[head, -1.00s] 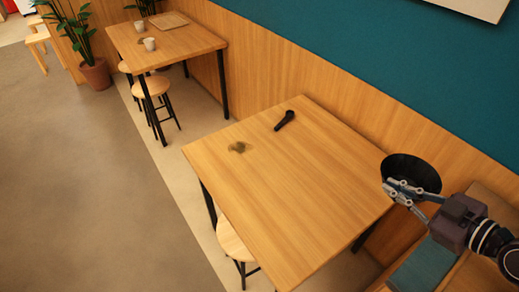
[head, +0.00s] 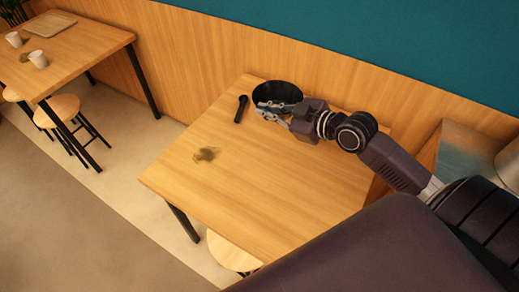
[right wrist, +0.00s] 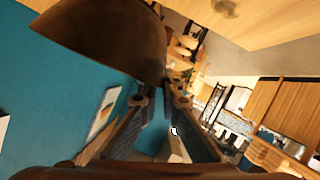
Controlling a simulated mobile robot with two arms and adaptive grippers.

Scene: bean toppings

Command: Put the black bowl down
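The black bowl (head: 280,91) is at the far side of the near wooden table (head: 240,190) in the head view, just right of a black handheld object. My right gripper (head: 268,110) is shut on the near rim of the bowl. In the right wrist view the bowl (right wrist: 105,38) looks dark brown and fills the upper left, its edge at the fingertips (right wrist: 163,92). I cannot tell whether its base touches the table. My left gripper is not in view.
The black handheld object (head: 241,108) lies on the table close to the bowl. A dark greenish smudge (head: 206,154) is nearer the left edge. The middle and right of the tabletop look clear. A wood-panelled wall (head: 200,65) stands behind.

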